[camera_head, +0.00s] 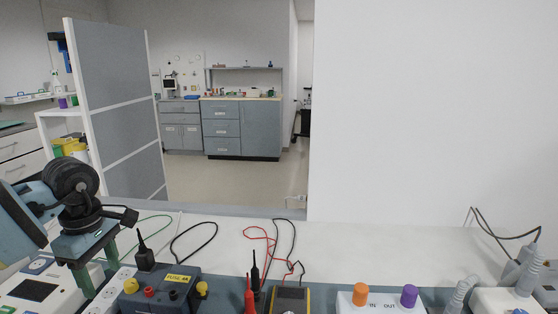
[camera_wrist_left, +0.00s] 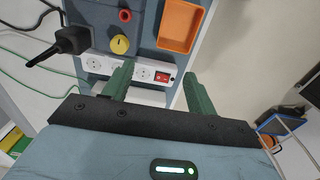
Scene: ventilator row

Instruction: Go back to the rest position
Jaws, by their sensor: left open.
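My left gripper (camera_head: 101,276) is at the lower left of the head view, its green fingers hanging down over the left end of the bench. In the left wrist view the fingers (camera_wrist_left: 158,72) stand apart with nothing between them. A white power strip (camera_wrist_left: 141,71) with a red switch lies beyond the fingertips; it also shows beside the gripper in the head view (camera_head: 109,292). A black plug (camera_wrist_left: 76,40) with a cable is at the upper left of the wrist view. My right gripper is not in view.
A blue fuse box (camera_head: 186,289), a yellow-edged meter (camera_head: 290,299) and a white IN/OUT box (camera_head: 345,300) stand along the front. Loose cables lie on the white bench (camera_head: 340,254). A grey partition (camera_head: 118,110) stands behind on the left. An orange tray (camera_wrist_left: 182,26) shows in the wrist view.

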